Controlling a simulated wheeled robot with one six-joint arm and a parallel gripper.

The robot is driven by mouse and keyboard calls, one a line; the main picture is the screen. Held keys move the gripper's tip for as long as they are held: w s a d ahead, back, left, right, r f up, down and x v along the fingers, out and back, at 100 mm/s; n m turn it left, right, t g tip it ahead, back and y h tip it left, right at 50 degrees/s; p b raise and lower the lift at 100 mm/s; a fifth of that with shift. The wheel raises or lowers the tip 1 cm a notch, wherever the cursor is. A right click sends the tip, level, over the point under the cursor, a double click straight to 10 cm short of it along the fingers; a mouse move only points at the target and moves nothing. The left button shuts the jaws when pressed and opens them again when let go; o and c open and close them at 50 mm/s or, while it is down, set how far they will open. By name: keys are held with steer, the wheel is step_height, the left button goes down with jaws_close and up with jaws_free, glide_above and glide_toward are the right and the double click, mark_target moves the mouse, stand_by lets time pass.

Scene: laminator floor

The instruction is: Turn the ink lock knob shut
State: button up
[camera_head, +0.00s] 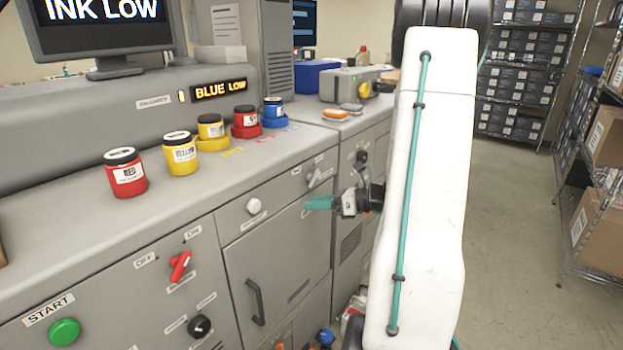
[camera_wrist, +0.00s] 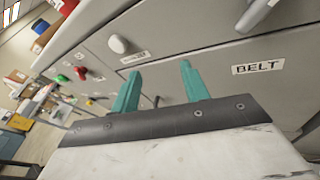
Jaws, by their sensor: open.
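A white knob (camera_head: 254,205) sits on the grey front panel of the machine, left of my gripper. It also shows in the wrist view (camera_wrist: 118,44), beyond the left fingertip. The small labels by it are too small to read, so I cannot confirm it is the ink lock knob. My gripper (camera_head: 321,203) has teal fingers pointing left, in front of the panel. In the wrist view the fingers (camera_wrist: 158,82) are spread apart with nothing between them. They appear clear of the knob.
A grey lever (camera_head: 315,178) is right of the white knob, near a BELT label (camera_wrist: 258,67). A red switch (camera_head: 180,266), a black knob (camera_head: 200,326) and a green START button (camera_head: 64,331) are lower left. Ink jars, including a red one (camera_head: 125,175), stand on top.

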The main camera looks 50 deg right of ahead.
mark_target(318, 178)
steer(key=d+m+t+h, duration=0.4)
steer(key=d+m+h, duration=0.2)
steer(key=d+m, duration=0.35)
steer(key=shift+m, duration=0.35)
steer(key=w, duration=0.8)
steer(key=shift+w+d+r, duration=0.2)
steer(key=shift+w+d, duration=0.1)
steer(key=shift+d, duration=0.05)
steer(key=c, duration=1)
